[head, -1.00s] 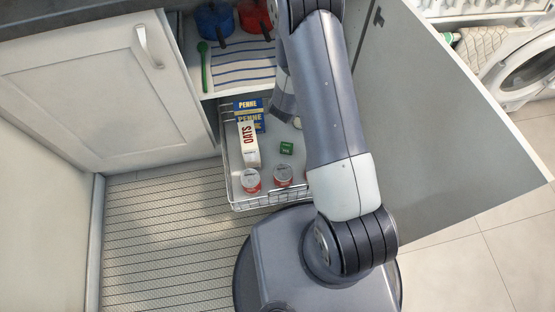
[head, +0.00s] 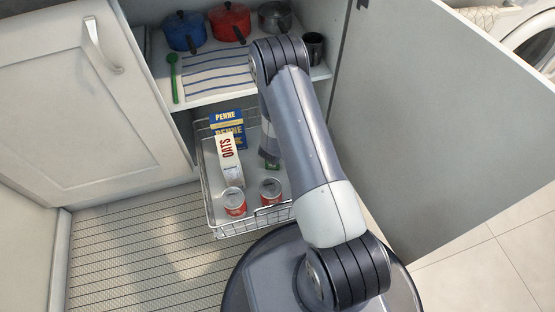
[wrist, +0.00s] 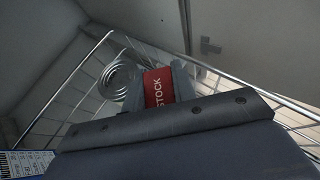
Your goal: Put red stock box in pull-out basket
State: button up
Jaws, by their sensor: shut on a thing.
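The red stock box (wrist: 158,88) shows in the wrist view with "STOCK" in white on its side. My gripper (wrist: 157,80) is shut on it, with a finger on each side. The wire pull-out basket (head: 235,229) is drawn out below the cupboard shelf; its wires also show around the box in the wrist view (wrist: 62,88). The box is over or inside the basket; I cannot tell whether it touches the floor of it. In the head view the red box is hidden behind my arm.
A metal can (wrist: 118,78) stands close left of the red box. The open door (head: 430,130) bounds the right.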

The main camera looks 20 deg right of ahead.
notch_tip(320, 180, down, 8)
jog(key=b, duration=0.2)
jog(key=shift+b, duration=0.35)
jog(key=shift+f, duration=0.2)
jog(key=shift+f+b, duration=0.3)
jog(key=shift+b, duration=0.25)
jog(key=shift+f, duration=0.2)
jog(key=o, duration=1)
jog(key=shift+r, duration=0.1)
jog(key=shift+r+p, duration=0.5)
jog(key=shift+r, duration=0.05)
jog(key=p+v, duration=0.3)
jog(key=v, duration=0.9)
jog(key=shift+p, duration=0.4)
